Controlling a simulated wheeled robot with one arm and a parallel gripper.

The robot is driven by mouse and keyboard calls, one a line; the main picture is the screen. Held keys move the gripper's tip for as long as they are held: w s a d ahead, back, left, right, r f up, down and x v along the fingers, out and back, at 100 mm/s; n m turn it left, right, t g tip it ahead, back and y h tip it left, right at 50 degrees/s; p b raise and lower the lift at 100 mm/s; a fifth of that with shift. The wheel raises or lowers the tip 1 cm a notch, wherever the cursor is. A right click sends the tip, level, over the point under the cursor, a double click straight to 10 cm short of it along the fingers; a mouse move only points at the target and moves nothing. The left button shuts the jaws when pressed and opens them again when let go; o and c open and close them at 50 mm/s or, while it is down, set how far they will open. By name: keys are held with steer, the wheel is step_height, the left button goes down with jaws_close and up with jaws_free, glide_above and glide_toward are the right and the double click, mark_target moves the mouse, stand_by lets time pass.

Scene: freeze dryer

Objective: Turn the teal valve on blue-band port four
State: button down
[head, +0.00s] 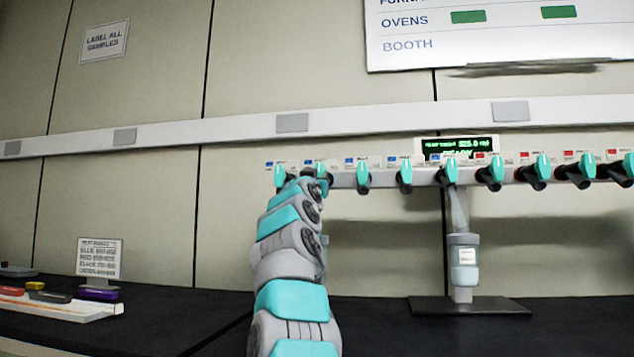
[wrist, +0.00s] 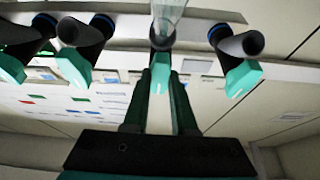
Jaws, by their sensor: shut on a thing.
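A row of ports with teal valves runs along a grey manifold in the head view. My gripper (wrist: 160,88) is shut on a teal valve (wrist: 162,82) in the wrist view, one dark finger on each side. This valve's port has a dark blue band, and a clear glass piece (wrist: 168,18) is at it. In the head view my arm reaches the second port from the left, whose teal valve (head: 320,170) is mostly hidden. The other blue-labelled valves include the leftmost (head: 279,176) and two to the right (head: 363,174) (head: 405,172). Port numbers are unreadable.
Neighbouring teal valves (wrist: 73,67) (wrist: 242,78) hang close on both sides of my gripper. Red-labelled ports (head: 542,168) continue to the right. A vessel (head: 464,255) hangs over a dark base. A tray (head: 60,305) and sign (head: 99,256) stand at the left.

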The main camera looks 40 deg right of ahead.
steer(key=shift+s+d+n+t+y, duration=0.1)
steer(key=shift+d+n+t+y, duration=0.15)
steer(key=shift+n, duration=0.75)
steer(key=shift+s+a+r+n+t+y+p, duration=0.15)
steer(key=shift+n+t+y+p, duration=0.15)
steer(key=shift+n, duration=0.2)
steer(key=n+p, duration=0.1)
steer(key=n+t+y, duration=0.1)
steer(key=n+p, duration=0.1)
steer(key=shift+s+r+n+y+p, duration=0.1)
steer(key=shift+r+n+y+p, duration=0.2)
steer(key=shift+n, duration=0.1)
steer(key=n+t+y+p, duration=0.1)
steer(key=n+p, duration=0.2)
steer(key=shift+r+y, duration=0.1)
steer(key=shift+y, duration=0.25)
steer(key=n+y+p, duration=0.1)
steer(key=n+p, duration=0.2)
steer(key=shift+n, duration=0.3)
steer(key=shift+n+y+p, duration=0.35)
steer(key=shift+n+y, duration=0.25)
steer(key=shift+n, duration=0.5)
steer(key=shift+d+f+n+y, duration=0.2)
steer(key=shift+d+n+y, duration=0.1)
steer(key=shift+n, duration=0.2)
steer(key=shift+s, duration=0.1)
